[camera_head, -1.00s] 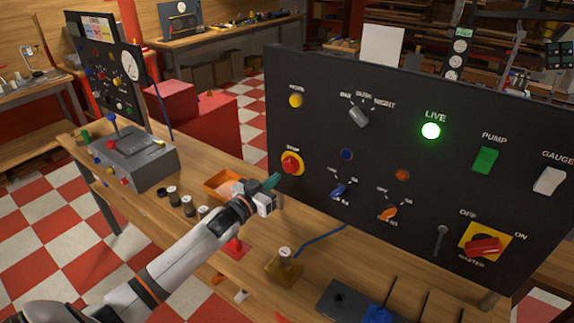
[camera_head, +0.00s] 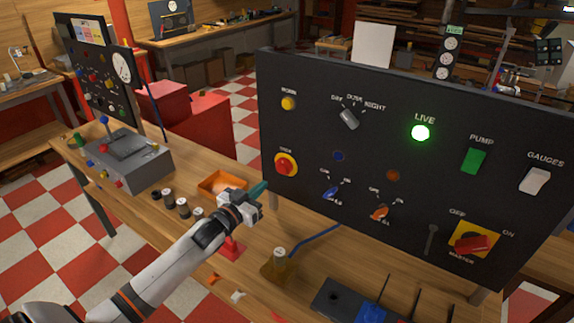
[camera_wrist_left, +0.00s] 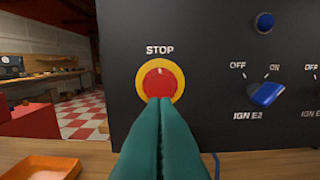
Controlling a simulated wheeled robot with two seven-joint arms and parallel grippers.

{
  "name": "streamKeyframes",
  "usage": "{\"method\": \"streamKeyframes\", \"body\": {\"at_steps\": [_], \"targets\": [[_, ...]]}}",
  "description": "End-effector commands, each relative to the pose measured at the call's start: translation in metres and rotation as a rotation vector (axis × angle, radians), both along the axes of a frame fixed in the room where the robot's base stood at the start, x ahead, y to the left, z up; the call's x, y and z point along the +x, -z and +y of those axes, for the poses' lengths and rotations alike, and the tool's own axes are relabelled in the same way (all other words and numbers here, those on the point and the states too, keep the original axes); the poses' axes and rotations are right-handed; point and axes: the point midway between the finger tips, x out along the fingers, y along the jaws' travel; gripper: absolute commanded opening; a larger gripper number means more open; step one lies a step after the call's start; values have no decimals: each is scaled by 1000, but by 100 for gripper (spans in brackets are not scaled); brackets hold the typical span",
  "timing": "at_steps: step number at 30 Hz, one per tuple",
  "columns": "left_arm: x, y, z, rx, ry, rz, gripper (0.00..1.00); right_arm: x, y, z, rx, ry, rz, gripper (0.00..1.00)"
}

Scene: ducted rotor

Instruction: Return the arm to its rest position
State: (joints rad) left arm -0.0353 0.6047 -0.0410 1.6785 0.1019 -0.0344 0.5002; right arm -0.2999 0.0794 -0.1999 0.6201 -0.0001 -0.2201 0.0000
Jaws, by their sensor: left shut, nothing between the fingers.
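My left arm comes in from the left of the head view and reaches over the bench. Its gripper (camera_head: 262,187) has teal fingers, pressed together with nothing between them. It points at the black control panel (camera_head: 310,120), just left of and below the red STOP button with its yellow ring (camera_head: 285,165). In the left wrist view the closed fingertips (camera_wrist_left: 160,101) overlap the lower part of the STOP button (camera_wrist_left: 159,82). I cannot tell whether they touch it. My right gripper is not in view.
An orange tray (camera_head: 207,184) lies behind the arm on the wooden bench (camera_head: 330,255). Several small dark cylinders (camera_head: 183,207), a grey joystick box (camera_head: 130,165) and a brass-coloured block (camera_head: 280,266) stand nearby. The panel blocks the right side. A green LIVE lamp (camera_head: 420,132) glows.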

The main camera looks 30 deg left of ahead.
Motion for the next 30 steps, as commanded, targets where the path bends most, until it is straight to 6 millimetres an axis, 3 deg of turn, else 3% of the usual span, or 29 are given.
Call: {"method": "streamKeyframes", "body": {"at_steps": [7,11,14,19,24,30], "targets": [[-1,2,-2,0,-1,9,0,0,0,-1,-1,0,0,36],[-16,26,-23,9,-14,105,0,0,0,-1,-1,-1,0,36],[-46,58,-54,30,-33,263,0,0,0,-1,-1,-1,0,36],[-126,104,-109,90,-43,600,0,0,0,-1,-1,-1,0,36],[-192,118,-137,134,-27,839,0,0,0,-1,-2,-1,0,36],[-249,119,-156,160,3,1026,0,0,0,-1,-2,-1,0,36]]}}
